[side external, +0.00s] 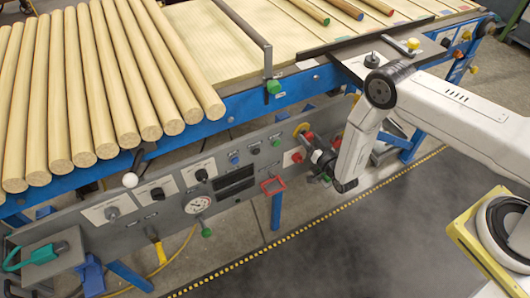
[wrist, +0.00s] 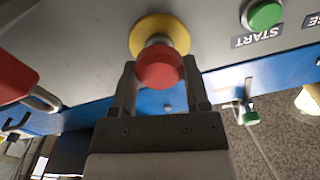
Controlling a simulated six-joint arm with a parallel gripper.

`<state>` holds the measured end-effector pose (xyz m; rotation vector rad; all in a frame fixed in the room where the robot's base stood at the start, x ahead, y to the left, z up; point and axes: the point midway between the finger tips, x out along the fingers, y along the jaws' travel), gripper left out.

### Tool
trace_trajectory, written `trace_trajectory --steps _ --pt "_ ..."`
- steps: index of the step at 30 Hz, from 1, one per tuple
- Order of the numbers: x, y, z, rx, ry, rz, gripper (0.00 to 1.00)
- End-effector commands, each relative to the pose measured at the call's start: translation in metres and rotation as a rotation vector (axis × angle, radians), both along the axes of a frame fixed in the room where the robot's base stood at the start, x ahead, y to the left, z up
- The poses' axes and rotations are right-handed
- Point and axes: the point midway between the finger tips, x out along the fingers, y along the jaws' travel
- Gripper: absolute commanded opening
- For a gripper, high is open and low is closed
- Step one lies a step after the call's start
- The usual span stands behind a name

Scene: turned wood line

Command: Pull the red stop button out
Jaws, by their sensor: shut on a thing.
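The red stop button (wrist: 160,68) is a round red head on a short metal stem, in front of a yellow disc (wrist: 150,28) on the grey panel. In the wrist view my gripper (wrist: 159,70) has one finger on each side of the red head and is shut on it. In the side external view the yellow disc (side external: 301,129) shows at the right end of the panel, with my gripper (side external: 309,141) right at it. My fingers and wrist hide most of the red head there.
A green START button (wrist: 265,15) sits to the right in the wrist view, and a red part (wrist: 14,80) to the left. The grey panel (side external: 222,160) carries knobs, a gauge (side external: 199,204) and a red handle (side external: 272,186). Wooden rods (side external: 100,80) lie above it.

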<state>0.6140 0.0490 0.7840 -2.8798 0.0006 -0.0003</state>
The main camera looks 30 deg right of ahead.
Motion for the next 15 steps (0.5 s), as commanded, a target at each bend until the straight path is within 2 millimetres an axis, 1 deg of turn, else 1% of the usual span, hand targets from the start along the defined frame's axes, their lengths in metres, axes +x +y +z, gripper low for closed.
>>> trace_trajectory --steps 1,5,6,8,9,10,15 --pt "-0.0042 -0.0001 -0.0009 -0.001 0.002 0.001 0.0" --pt "-0.0052 0.0 -0.0014 -0.001 0.003 0.001 0.0" --pt "-0.0053 0.0 -0.0015 -0.001 0.003 0.001 0.62" --pt "-0.0054 0.0 -0.0016 -0.001 0.003 0.001 0.81" --pt "-0.0051 0.0 -0.0015 -0.001 0.003 0.001 0.94" --pt "-0.0049 0.0 -0.0013 -0.001 0.003 0.001 0.95" --pt "-0.0038 0.0 -0.0009 -0.001 0.002 0.001 0.95"
